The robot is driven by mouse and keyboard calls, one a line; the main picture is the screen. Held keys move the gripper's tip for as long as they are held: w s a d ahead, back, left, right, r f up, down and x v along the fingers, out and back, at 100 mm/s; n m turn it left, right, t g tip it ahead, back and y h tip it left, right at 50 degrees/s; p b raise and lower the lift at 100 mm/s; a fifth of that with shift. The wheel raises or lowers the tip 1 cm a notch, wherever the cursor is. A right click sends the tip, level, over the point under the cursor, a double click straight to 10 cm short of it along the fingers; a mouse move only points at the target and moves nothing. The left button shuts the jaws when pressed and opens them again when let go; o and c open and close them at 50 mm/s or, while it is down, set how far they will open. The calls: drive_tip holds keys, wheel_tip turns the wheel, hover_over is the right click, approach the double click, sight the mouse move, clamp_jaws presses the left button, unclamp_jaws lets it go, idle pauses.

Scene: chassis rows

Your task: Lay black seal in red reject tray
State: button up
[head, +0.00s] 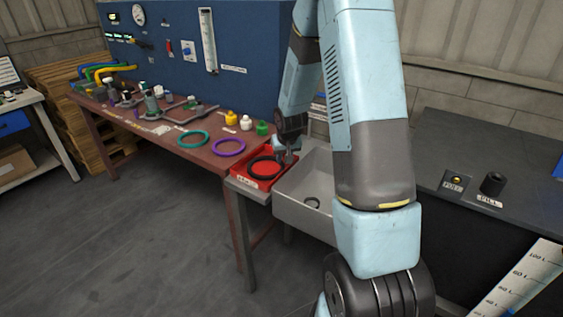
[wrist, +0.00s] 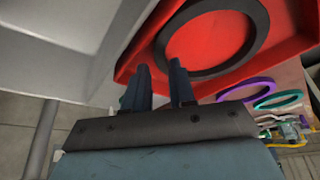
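The black seal (head: 250,168) is a ring lying flat inside the red reject tray (head: 239,175). Whether a fingertip touches the seal cannot be told.
A grey sink (head: 296,203) adjoins the tray on the right. A purple ring (head: 228,147) and a teal ring (head: 192,139) lie on the brown bench to the left, with small yellow, white and green bottles (head: 246,123) behind. A dark counter (head: 470,160) stands at right.

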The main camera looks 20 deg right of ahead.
drive_tip(key=s+a+f+v, duration=0.1)
drive_tip(key=s+v, duration=0.1)
drive_tip(key=v, duration=1.2)
drive_tip(key=s+a+f+v, duration=0.1)
drive_tip(key=s+v, duration=0.2)
drive_tip(key=v, duration=1)
drive_tip(key=s+a+r, duration=0.2)
drive_tip(key=s+r, duration=0.2)
drive_tip(key=s, duration=0.5)
drive_tip(key=s+a+r+n+t, duration=0.1)
drive_tip(key=s+r, duration=0.3)
drive_tip(key=s, duration=0.6)
drive_tip(key=shift+a, duration=0.45)
